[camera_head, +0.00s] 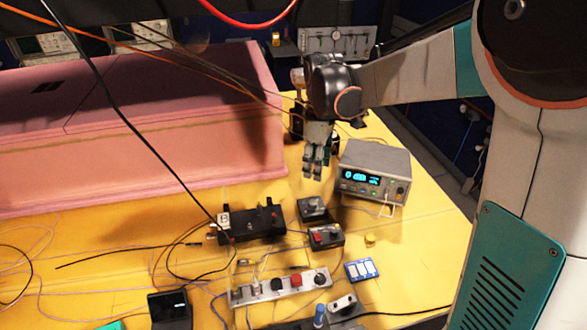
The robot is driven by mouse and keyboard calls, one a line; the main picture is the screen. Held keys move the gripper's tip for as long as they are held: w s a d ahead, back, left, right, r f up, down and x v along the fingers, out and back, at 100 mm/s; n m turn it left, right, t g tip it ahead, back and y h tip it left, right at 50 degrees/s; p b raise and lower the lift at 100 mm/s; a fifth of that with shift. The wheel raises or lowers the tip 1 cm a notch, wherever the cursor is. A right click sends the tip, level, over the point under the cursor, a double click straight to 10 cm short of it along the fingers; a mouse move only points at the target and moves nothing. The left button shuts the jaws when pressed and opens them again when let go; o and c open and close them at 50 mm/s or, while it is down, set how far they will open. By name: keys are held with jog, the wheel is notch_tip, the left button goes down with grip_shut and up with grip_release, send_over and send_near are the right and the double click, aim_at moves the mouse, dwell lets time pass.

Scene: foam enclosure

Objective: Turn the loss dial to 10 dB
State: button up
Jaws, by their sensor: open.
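My gripper (313,174) is above the yellow table, pointing down with its fingers apart and nothing seen between them. It is to the left of a grey bench instrument (375,168) with a lit cyan display; the reading is too small to make out surely. Below the gripper in the picture is a small dark box with a knob (313,207), and a second dark box (325,236) with a red part and a knob is just below that. A silver panel (262,289) carries black knobs and a red one. I cannot tell which knob is the loss dial; no scale is legible.
A pink foam enclosure (130,165) fills the left and back. A long black box (250,226), a blue-and-white block (361,269), a yellow cap (370,240) and a blue knob (320,315) are on the table (420,235). Loose wires cross the left side; cables hang in front.

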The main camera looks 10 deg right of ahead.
aim_at(313, 202)
jog(key=f+b, duration=0.1)
jog(key=f, duration=0.3)
jog(key=f+b, duration=0.1)
jog(key=f, duration=0.4)
jog(key=f+b, duration=0.2)
jog(key=f, duration=0.3)
jog(key=shift+w+a+f, duration=0.1)
jog(key=shift+w, duration=0.3)
jog(key=shift+c, duration=0.3)
grip_shut()
